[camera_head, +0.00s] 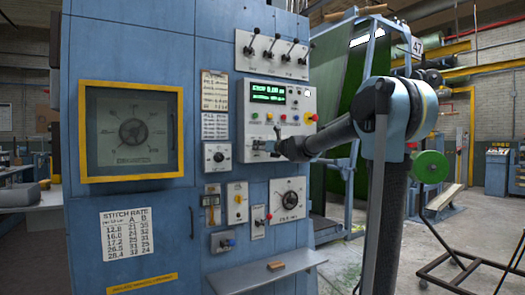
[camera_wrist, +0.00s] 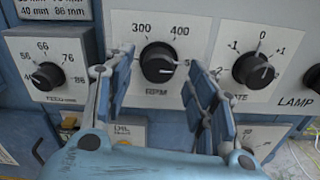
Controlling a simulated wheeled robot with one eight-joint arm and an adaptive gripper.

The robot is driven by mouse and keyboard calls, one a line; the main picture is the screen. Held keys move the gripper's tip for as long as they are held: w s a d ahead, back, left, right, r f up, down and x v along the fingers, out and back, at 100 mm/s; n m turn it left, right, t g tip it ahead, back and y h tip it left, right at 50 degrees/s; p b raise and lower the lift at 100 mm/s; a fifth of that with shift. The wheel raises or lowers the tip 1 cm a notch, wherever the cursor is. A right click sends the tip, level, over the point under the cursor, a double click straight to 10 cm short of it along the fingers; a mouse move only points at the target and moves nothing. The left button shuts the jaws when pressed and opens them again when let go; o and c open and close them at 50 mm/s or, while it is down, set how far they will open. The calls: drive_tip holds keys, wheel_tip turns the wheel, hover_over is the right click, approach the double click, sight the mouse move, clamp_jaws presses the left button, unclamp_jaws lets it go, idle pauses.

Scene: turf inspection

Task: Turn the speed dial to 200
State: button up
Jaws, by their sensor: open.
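The speed dial is a round black knob (camera_wrist: 158,62) on a white plate marked RPM in the wrist view. The numbers 300 and 400 show above it, and a partly hidden number starting with 5 is at its right. A small light mark shows on the knob's lower right, but I cannot read its setting surely. My gripper (camera_wrist: 160,68) is open, with one blue finger on each side of the knob. Contact is not visible. The left finger hides the plate's lower-number side. In the head view my gripper (camera_head: 268,148) is at the blue cabinet's panel and hides the dial.
A FEED dial (camera_wrist: 48,76) is left of the RPM plate and a RATE dial (camera_wrist: 253,70) is right of it, close to my fingers. Above in the head view is a green display (camera_head: 265,93) with buttons. A shelf (camera_head: 268,272) juts out below. A stitch-rate chart (camera_head: 127,233) hangs at left.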

drive_tip(key=shift+w+a, duration=0.35)
drive_tip(key=shift+w, duration=0.15)
drive_tip(key=shift+c, duration=0.5)
drive_tip(key=c, duration=1)
